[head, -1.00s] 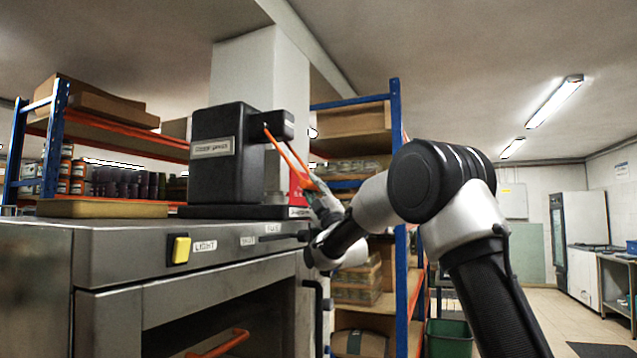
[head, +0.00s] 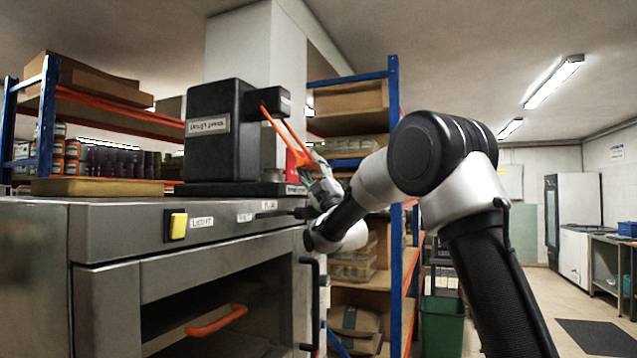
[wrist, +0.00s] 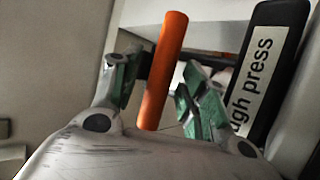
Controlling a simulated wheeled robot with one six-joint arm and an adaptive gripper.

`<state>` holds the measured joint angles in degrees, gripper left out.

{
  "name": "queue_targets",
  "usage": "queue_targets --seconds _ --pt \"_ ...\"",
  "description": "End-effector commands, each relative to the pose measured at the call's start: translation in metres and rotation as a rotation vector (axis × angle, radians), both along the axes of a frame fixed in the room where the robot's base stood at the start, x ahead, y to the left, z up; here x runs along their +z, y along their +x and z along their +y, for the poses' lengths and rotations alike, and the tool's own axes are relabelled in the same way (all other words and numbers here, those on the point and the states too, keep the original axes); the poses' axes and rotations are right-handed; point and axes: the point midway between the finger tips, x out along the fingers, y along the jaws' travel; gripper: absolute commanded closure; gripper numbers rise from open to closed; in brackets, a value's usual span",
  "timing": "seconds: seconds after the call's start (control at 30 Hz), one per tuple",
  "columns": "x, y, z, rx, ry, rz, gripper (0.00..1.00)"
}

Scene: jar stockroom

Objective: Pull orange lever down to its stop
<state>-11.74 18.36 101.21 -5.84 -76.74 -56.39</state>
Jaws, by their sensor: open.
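The orange lever (head: 287,134) slopes down to the right from the top of the black press (head: 213,160), which stands on the steel oven. In the head view my gripper (head: 320,172) is at the lever's lower end, small and partly hidden by my arm. In the wrist view my gripper (wrist: 161,78) is open, with green-padded fingers on both sides of the orange lever (wrist: 163,65). The lever passes between the fingers; I cannot tell whether either touches it. The press label (wrist: 268,68) is just to the right.
A blue-posted shelf (head: 395,150) stands behind my arm. A green bin (head: 443,325) is on the floor.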

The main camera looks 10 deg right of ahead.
Motion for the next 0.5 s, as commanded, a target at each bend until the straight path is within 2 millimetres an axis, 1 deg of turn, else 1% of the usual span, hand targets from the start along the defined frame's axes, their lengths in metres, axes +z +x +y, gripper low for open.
queue_targets --seconds 0.1,0.3,0.4,0.5 --pt "-0.021 -0.017 -0.006 0.0 -0.001 0.003 0.56" --pt "-0.052 -0.045 -0.016 0.0 -0.001 0.003 0.56" --pt "-0.063 -0.054 -0.02 0.0 -0.001 0.002 0.56" --pt "-0.069 -0.061 -0.022 0.0 -0.001 0.001 0.56"
